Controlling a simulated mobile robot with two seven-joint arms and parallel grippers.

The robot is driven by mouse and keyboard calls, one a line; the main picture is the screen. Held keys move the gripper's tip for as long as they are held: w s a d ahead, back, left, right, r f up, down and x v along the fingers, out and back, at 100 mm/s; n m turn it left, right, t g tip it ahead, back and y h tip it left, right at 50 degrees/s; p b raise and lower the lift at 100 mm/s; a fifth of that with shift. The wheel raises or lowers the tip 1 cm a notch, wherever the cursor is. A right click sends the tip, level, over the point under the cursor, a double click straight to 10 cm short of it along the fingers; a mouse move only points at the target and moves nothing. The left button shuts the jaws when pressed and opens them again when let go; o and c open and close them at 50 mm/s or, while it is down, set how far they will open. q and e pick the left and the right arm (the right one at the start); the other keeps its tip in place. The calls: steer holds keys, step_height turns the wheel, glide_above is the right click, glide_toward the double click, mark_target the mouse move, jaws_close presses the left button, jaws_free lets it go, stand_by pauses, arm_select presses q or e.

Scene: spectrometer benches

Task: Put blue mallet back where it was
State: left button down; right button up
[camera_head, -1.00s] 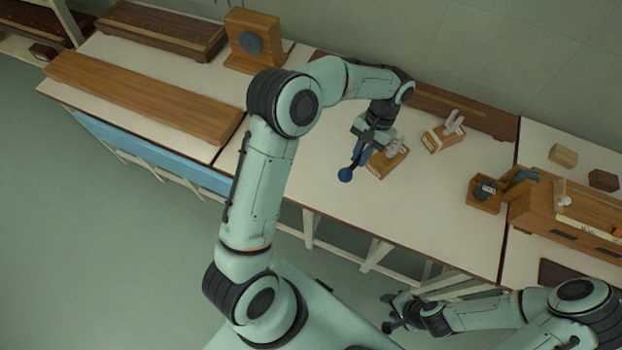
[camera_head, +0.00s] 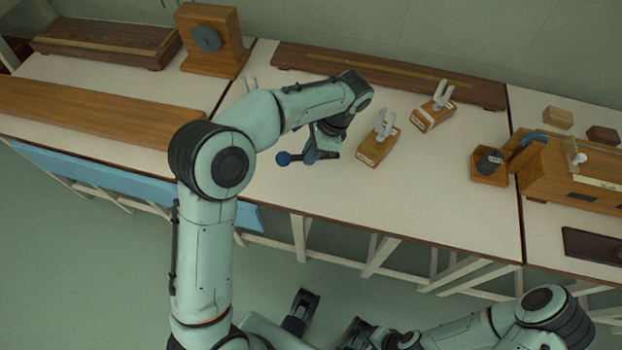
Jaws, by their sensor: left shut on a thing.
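The blue mallet (camera_head: 283,158) shows as a round blue head sticking out to the left of my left gripper (camera_head: 318,152). That gripper is shut on it and holds it over the white bench top, left of the nearer wooden fork box (camera_head: 372,150). Most of the handle is hidden by the gripper. A second wooden box with a pale two-pronged fork (camera_head: 434,112) stands behind and to the right. Pale prongs (camera_head: 250,85) of another fork show behind my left arm. My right gripper (camera_head: 352,334) is low at the bottom edge, in front of the bench; its jaws are unclear.
A long dark wooden rail (camera_head: 390,78) lies along the back. A wooden stand with a dark disc (camera_head: 212,42) is at the back left. A wooden instrument with a dark cylinder (camera_head: 490,165) stands at right. The middle front of the bench is clear.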

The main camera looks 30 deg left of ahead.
mark_target(306, 184)
arm_select(q)
step_height(306, 184, down, 12)
steer(key=shift+r+b, duration=0.1)
steer(key=shift+b, duration=0.65)
steer(key=c, duration=1.1)
jaws_free()
steer(key=p+v, duration=0.2)
steer(key=v, duration=1)
